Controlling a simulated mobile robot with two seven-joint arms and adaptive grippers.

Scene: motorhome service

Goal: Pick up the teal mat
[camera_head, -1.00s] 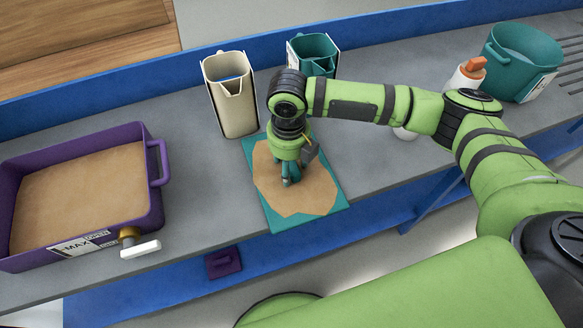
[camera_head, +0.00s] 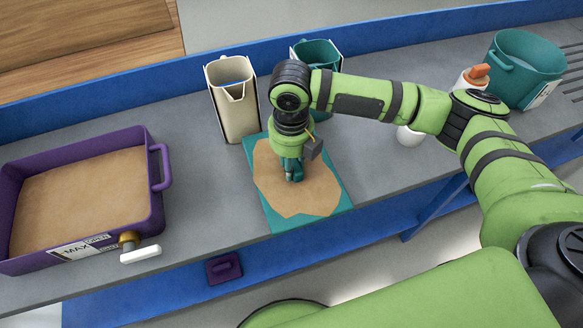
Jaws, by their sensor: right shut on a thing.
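The teal mat (camera_head: 337,197) lies on the grey counter, with an uneven brown patch (camera_head: 309,200) covering most of its top. My right gripper (camera_head: 293,178) points down over the upper middle of the mat, its fingers shut. The grip point is small and partly hidden by the gripper body, so what is between the fingertips does not show clearly. The mat looks flat on the counter. My left gripper is not in view.
A cream jug (camera_head: 235,108) and a teal jug (camera_head: 318,57) stand behind the mat. A purple tray (camera_head: 158,208) with a brown inside and a white-handled tap is at left. A teal bucket (camera_head: 524,72) and an orange-topped white bottle (camera_head: 474,78) stand at right. A purple item (camera_head: 223,268) sits below the counter edge.

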